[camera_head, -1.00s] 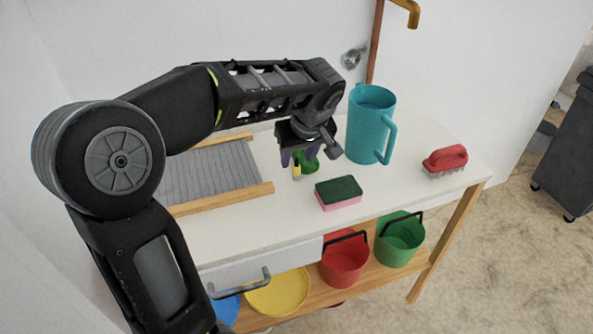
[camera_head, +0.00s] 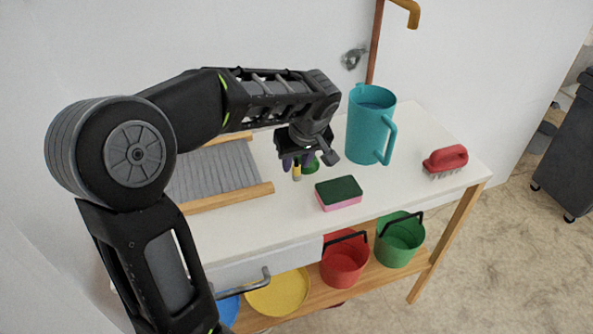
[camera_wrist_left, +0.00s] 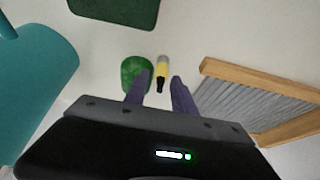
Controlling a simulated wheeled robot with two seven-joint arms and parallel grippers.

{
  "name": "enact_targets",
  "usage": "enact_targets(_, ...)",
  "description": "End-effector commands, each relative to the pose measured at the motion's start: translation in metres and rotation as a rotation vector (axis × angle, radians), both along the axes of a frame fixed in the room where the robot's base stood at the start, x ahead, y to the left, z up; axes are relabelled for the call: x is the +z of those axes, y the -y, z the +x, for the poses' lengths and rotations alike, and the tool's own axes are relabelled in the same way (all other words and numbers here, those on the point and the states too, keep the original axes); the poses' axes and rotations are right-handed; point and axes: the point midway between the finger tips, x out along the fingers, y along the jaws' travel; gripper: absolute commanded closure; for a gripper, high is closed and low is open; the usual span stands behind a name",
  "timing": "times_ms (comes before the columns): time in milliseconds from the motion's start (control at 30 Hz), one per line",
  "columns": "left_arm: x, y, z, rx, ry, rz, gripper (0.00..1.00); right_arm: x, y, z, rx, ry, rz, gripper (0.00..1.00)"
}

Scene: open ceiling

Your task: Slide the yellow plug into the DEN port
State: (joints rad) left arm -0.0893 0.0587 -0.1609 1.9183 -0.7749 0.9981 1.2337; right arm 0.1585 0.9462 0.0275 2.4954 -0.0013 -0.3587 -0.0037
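A small upright item with a pale body, yellow band and black end (camera_head: 297,173) stands on the white table; it is the only thing here resembling the yellow plug. It also shows in the left wrist view (camera_wrist_left: 163,68). My left gripper (camera_head: 297,163) is open above it, with purple fingers apart. In the wrist view the item appears in the gap between the fingertips, and no grip on it shows. A green round item (camera_wrist_left: 136,74) is close beside it, partly behind a finger. I cannot make out a DEN port. My right gripper is not in view.
A washboard (camera_head: 262,189) lies left of the gripper. A green-and-pink sponge (camera_head: 339,190) lies in front, a teal pitcher (camera_head: 368,128) stands right, and a red brush (camera_head: 445,158) lies farther right. Red (camera_head: 345,262) and green (camera_head: 400,243) buckets sit on the lower shelf.

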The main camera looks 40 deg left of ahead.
Motion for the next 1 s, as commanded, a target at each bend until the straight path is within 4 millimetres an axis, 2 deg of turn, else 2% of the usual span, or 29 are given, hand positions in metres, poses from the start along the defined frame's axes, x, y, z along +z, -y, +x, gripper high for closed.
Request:
enact_targets(33, 0.000, 0.000, 0.000, 0.000, 0.000, 0.000, 0.74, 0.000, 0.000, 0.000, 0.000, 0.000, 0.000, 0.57)
enact_targets(367, 0.000, 0.000, 0.000, 0.000, 0.000, 0.000, 1.00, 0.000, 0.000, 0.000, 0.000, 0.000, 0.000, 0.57)
enact_targets(833, 0.001, 0.000, 0.000, 0.000, 0.000, 0.000, 1.00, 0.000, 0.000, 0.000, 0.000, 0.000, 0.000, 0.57)
enact_targets(1000, 0.012, 0.000, 0.000, 0.001, 0.002, 0.000, 1.00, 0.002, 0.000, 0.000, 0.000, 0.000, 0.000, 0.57)
